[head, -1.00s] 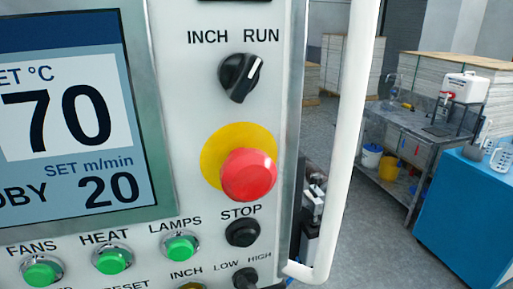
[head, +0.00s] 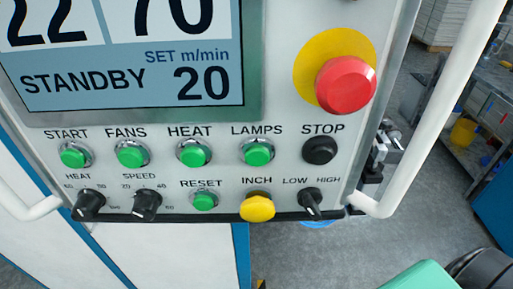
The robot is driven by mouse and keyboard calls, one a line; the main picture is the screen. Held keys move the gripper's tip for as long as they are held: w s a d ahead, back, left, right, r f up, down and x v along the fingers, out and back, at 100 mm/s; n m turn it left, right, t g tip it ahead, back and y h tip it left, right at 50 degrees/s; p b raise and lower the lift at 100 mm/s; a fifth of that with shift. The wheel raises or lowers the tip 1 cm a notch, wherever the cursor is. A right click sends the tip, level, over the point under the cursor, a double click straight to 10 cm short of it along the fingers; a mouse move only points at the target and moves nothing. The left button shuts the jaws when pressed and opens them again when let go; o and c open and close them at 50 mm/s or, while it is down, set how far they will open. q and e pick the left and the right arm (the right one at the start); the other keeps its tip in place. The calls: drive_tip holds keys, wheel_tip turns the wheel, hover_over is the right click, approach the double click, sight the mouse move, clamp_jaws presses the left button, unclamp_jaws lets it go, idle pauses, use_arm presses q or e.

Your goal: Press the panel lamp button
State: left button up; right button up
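The panel lamp button is a round green button (head: 258,153) in a metal ring, under the label LAMPS on the light grey control panel (head: 285,110). It sits between the green HEAT button (head: 193,153) on its left and the black STOP button (head: 319,150) on its right. Nothing touches or covers it. Neither my left nor my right gripper shows in the head view.
A red mushroom button (head: 345,85) on a yellow disc is above STOP. The green RESET button (head: 204,201), yellow INCH button (head: 257,207) and black knobs are below. A white rail (head: 440,110) runs along the panel's right side. The display (head: 130,70) reads STANDBY.

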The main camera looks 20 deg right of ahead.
clamp_jaws()
idle(1.5)
